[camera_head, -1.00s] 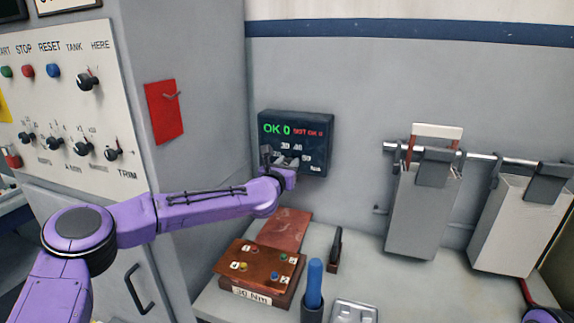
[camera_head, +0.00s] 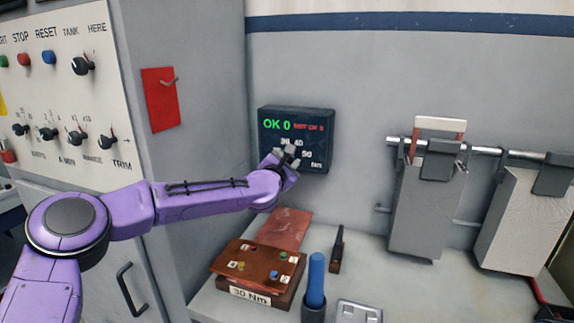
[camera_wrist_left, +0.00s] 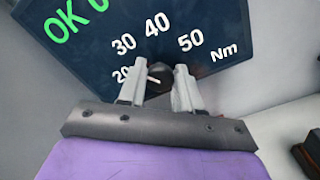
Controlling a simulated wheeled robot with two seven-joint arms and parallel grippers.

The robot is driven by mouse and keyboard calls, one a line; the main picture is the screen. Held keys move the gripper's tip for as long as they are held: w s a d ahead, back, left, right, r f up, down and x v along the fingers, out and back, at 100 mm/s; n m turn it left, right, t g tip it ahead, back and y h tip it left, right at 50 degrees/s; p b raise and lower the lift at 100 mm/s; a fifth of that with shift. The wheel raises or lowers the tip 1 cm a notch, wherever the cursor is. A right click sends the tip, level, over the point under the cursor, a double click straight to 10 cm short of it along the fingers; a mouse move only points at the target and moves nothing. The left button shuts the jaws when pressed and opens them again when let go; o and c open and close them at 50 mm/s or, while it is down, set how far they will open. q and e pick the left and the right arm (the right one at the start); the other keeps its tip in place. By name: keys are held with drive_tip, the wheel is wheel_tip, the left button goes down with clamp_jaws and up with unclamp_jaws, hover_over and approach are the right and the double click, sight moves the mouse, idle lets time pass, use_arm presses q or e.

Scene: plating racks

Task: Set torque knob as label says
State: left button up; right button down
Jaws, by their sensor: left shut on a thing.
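The dark torque panel (camera_head: 296,172) hangs on the wall, with green "OK 0" and red text at its top. In the left wrist view, its dark knob (camera_wrist_left: 165,75) has a white pointer line and sits among the marks 20, 30, 40, 50 and Nm. The pointer seems to lie toward the 20 side; its exact setting is hard to tell. My left gripper (camera_head: 283,155) is at the panel, shut on the knob, with its fingers (camera_wrist_left: 160,80) on either side. A label (camera_head: 250,296) on the brown block (camera_head: 262,259) reads "30 Nm". My right gripper is out of view.
A blue-handled tool (camera_head: 316,279) stands in a holder by the block. A dark upright tool (camera_head: 338,250) and a metal tray (camera_head: 357,312) are nearby. A switch cabinet (camera_head: 75,100) stands at the left.

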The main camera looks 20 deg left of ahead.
use_arm(q)
drive_tip(key=shift+f+m, duration=0.1)
drive_tip(key=shift+m, duration=0.9)
drive_tip(key=o, duration=1)
drive_tip(key=shift+s+b, duration=0.15)
drive_tip(key=shift+b, duration=0.15)
drive_tip(key=s+b, duration=0.3)
drive_tip(key=s, duration=0.7)
drive_tip(key=shift+s+a, duration=0.15)
drive_tip(key=shift+a, duration=0.05)
